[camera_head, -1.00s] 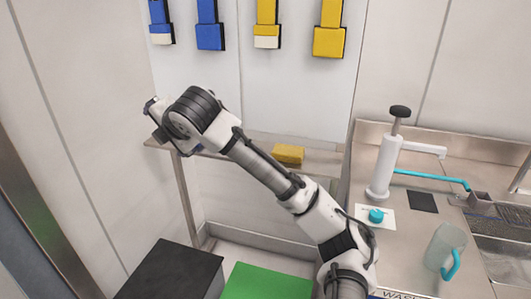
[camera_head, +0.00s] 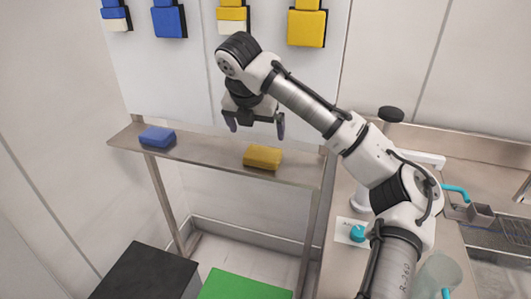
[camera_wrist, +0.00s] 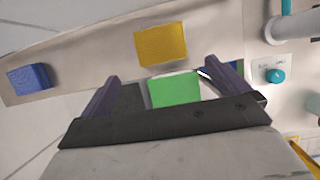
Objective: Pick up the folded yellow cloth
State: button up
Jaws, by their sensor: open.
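The folded yellow cloth (camera_head: 262,157) lies on the right part of a narrow metal shelf (camera_head: 206,150). In the wrist view the cloth (camera_wrist: 161,45) shows whole, beyond and between the two fingers. My gripper (camera_head: 255,125) is open and empty, with its fingers pointing down, above the shelf and just left of the cloth in the head view. It is apart from the cloth. In the wrist view the dark purple fingertips (camera_wrist: 158,75) stand wide apart.
A folded blue cloth (camera_head: 157,137) lies at the shelf's left end. Blue (camera_head: 169,20) and yellow (camera_head: 307,25) holders hang on the wall behind. A black box (camera_head: 145,275) and a green one (camera_head: 243,284) stand below. A counter with a dispenser and jug is at right.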

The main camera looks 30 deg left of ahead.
send_over(262, 153)
jog(key=s, duration=0.2)
jog(key=f, duration=0.3)
jog(key=f+p, duration=0.1)
jog(key=f, duration=0.1)
jog(key=shift+s+d+f, duration=0.15)
jog(key=shift+d+f, duration=0.05)
jog(key=shift+d, duration=0.1)
jog(key=shift+p+x, duration=0.9)
jog(key=shift+x, duration=1.7)
jog(key=c, duration=0.7)
jog(key=shift+r, duration=0.15)
notch_tip(262, 153, up, 10)
jog(key=b, duration=0.2)
